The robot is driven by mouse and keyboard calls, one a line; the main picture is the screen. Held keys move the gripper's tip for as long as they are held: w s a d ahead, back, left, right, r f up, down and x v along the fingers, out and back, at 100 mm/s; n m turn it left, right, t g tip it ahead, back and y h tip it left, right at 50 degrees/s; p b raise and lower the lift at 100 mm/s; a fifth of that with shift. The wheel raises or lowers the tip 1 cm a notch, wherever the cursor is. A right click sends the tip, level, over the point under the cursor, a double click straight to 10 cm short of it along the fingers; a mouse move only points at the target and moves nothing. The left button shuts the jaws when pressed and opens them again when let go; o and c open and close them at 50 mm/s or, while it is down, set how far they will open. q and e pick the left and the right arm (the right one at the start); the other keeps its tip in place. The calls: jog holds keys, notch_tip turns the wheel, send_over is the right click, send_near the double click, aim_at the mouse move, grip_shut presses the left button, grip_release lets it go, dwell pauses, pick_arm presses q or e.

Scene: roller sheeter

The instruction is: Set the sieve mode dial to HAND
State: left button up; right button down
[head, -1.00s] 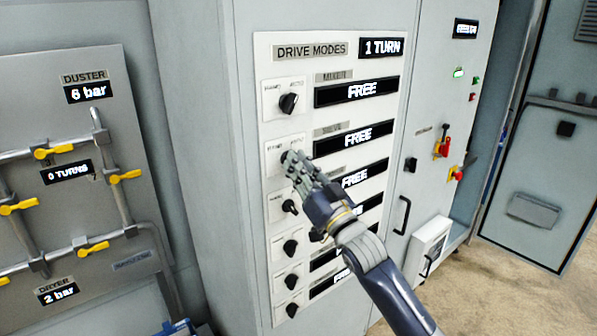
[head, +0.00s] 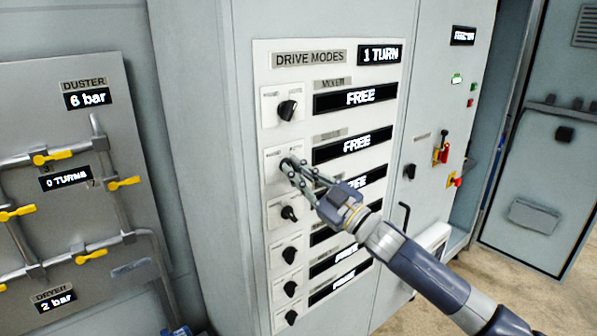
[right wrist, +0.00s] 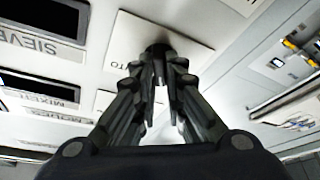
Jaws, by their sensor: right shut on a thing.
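The sieve mode dial is the second black knob from the top on the white DRIVE MODES panel (head: 330,83). Its square plate (head: 273,181) shows in the head view, with small blurred labels along its top edge. My right gripper (head: 289,164) reaches in from the lower right and is shut on the sieve dial. In the right wrist view, the dial (right wrist: 159,48) sits between my fingertips, mostly covered, beside the SIEVE label (right wrist: 32,44). Which way its pointer faces is hidden. The sieve row's display (head: 355,143) reads FREE. My left gripper is not in view.
The mixer dial (head: 287,110) is just above, and another dial (head: 289,213) is just below, with more dials further down. A black handle (head: 404,217) stands out on the cabinet to the right. Pipes with yellow valve levers (head: 124,183) are at the left.

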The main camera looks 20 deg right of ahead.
jog(key=shift+d+r, duration=0.1)
jog(key=shift+r, duration=0.3)
jog(key=c, duration=1.7)
grip_release()
jog(key=shift+o, duration=0.2)
jog(key=shift+f, duration=0.2)
jog(key=v, duration=1.1)
jog(key=shift+s, duration=0.4)
jog(key=shift+d+f, duration=0.1)
jog(key=shift+f, duration=0.1)
